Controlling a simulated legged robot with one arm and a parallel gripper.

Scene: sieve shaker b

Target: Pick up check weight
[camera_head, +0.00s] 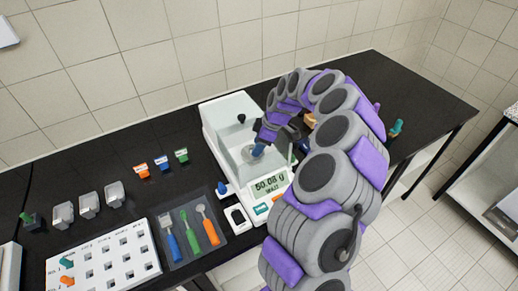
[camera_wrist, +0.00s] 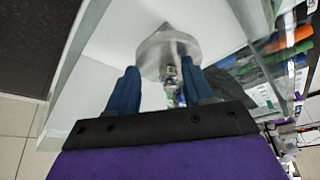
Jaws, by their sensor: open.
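The balance (camera_head: 226,118) is a white box with clear walls, and its display seems to read about 50.08 g. My gripper (camera_head: 258,149) reaches inside its chamber, over the round pan area. In the wrist view my gripper (camera_wrist: 160,80) has its two blue fingers apart. A shiny round metal piece (camera_wrist: 168,46) with a small pointed top lies just beyond and between the fingertips. It may be the check weight, the pan, or both together; I cannot tell. I see no clear contact between the fingers and the metal.
The balance's walls stand close around my gripper. Left of it are a dark mat with several colored-handled tools (camera_head: 188,234), a white rack with holes (camera_head: 103,262), small colored-label containers (camera_head: 161,163) and grey cups (camera_head: 89,204). The table's right end holds a teal item (camera_head: 396,128).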

